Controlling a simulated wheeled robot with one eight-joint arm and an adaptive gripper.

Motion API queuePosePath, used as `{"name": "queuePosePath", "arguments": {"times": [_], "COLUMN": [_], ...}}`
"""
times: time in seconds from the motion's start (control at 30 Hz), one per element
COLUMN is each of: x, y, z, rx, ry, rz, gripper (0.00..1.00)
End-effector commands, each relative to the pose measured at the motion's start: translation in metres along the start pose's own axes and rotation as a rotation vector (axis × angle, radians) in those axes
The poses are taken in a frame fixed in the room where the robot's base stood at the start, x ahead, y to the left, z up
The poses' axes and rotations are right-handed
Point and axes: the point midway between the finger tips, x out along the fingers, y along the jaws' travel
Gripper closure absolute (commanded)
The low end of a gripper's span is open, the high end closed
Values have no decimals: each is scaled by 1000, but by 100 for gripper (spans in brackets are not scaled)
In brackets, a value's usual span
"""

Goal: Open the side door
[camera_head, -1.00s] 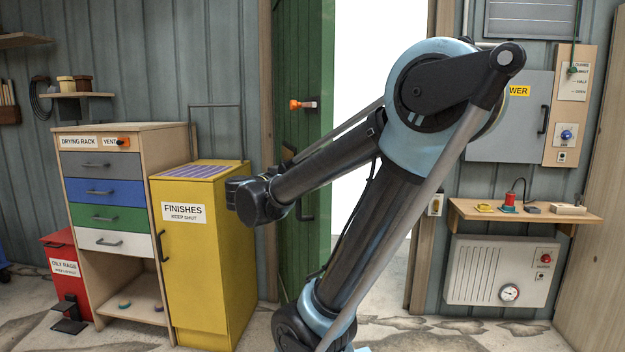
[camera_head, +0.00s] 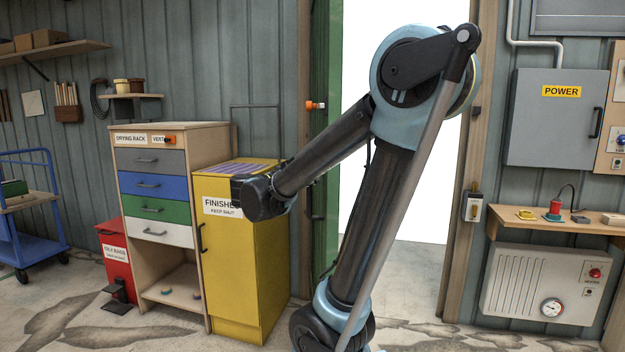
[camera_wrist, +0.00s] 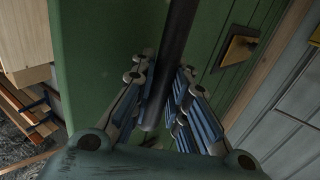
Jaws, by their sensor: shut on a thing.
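The side door (camera_head: 333,62) is a green plank door, seen nearly edge-on in the head view. It stands open at the left of a bright white doorway (camera_head: 400,205). An orange-tipped fitting (camera_head: 315,105) sticks out at its edge. In the wrist view the green door face (camera_wrist: 95,50) fills the middle, with a dark bar handle (camera_wrist: 178,40) running between the fingers. My gripper (camera_wrist: 165,72) is shut on this handle.
A yellow finishes cabinet (camera_head: 240,260) and a wooden drying rack (camera_head: 150,255) stand left of the door, close to my arm. A red oily-rags bin (camera_head: 113,255) and blue cart (camera_head: 35,215) are farther left. Right of the doorway are a shelf (camera_head: 560,217) and heater (camera_head: 530,285).

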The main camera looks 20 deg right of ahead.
Motion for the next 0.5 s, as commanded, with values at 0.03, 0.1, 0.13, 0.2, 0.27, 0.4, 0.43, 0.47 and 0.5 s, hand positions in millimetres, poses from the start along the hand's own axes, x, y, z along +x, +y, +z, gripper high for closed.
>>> {"name": "queuePosePath", "arguments": {"times": [0.03, 0.1, 0.13, 0.2, 0.27, 0.4, 0.43, 0.47, 0.5], "x": [0, 1, 1, 2, 3, 4, 4, 5, 4], "y": [5, 5, 5, 5, 5, 5, 5, 5, 5], "z": [2, 2, 2, 2, 1, 1, 1, 1, 0], "rx": [-1, -1, -1, -1, -1, 0, 0, 0, 0], "ry": [-2, -2, -2, -1, -1, -1, -1, -1, 0], "rz": [8, 9, 9, 9, 10, 12, 12, 12, 11], "gripper": [100, 81, 74, 64, 64, 64, 64, 64, 64]}}
